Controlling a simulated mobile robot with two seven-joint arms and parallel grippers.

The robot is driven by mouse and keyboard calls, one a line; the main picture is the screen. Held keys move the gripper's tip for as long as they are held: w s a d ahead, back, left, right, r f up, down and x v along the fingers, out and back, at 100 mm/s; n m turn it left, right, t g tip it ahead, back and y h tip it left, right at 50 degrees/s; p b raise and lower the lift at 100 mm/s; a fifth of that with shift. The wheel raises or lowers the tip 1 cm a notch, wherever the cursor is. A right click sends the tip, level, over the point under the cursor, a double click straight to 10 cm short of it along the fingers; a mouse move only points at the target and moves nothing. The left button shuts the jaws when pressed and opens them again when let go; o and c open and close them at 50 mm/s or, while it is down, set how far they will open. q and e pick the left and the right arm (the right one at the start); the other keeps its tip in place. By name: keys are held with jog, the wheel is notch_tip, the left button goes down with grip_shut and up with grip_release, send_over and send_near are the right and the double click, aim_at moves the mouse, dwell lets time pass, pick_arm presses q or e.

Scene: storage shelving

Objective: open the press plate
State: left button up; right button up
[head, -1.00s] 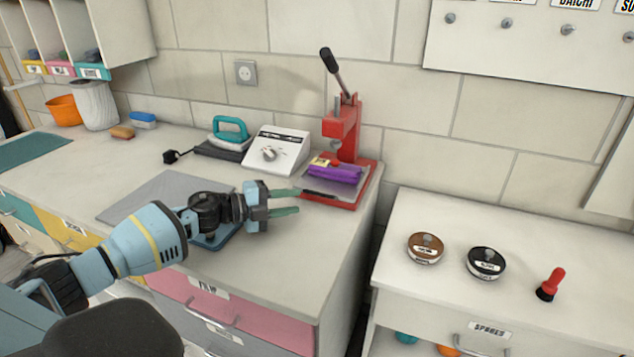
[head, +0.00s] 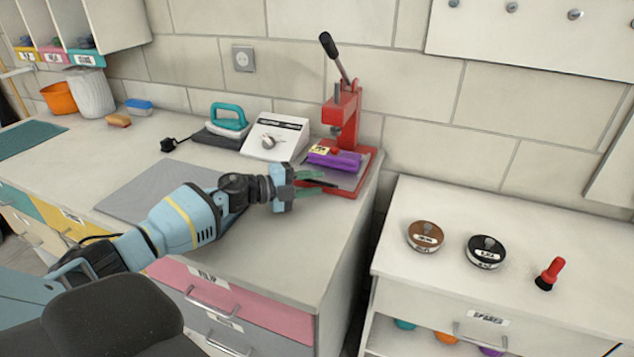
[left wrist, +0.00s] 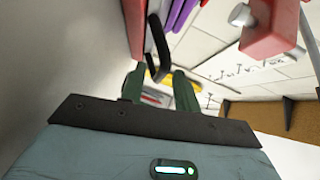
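The red press (head: 345,120) stands at the back right corner of the counter, its black-tipped lever raised. Its red base carries a grey plate (head: 352,178), lying flat, with a purple item (head: 335,161) on top. A dark handle (head: 316,183) juts from the plate's front left; in the left wrist view the dark curved handle (left wrist: 158,50) shows just beyond the fingers. My left gripper (head: 308,183) is open, its green fingers apart on either side of the handle's end in the head view. I cannot tell whether they touch it. My right gripper is not in view.
A white box with a dial (head: 275,138) and a teal-handled iron (head: 228,120) stand left of the press. A grey mat (head: 150,190) lies under my left arm. A lower cabinet (head: 520,230) to the right holds two round tins and a red-handled brush.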

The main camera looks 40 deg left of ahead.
pick_arm(q)
jog(key=shift+x, duration=0.85)
grip_shut()
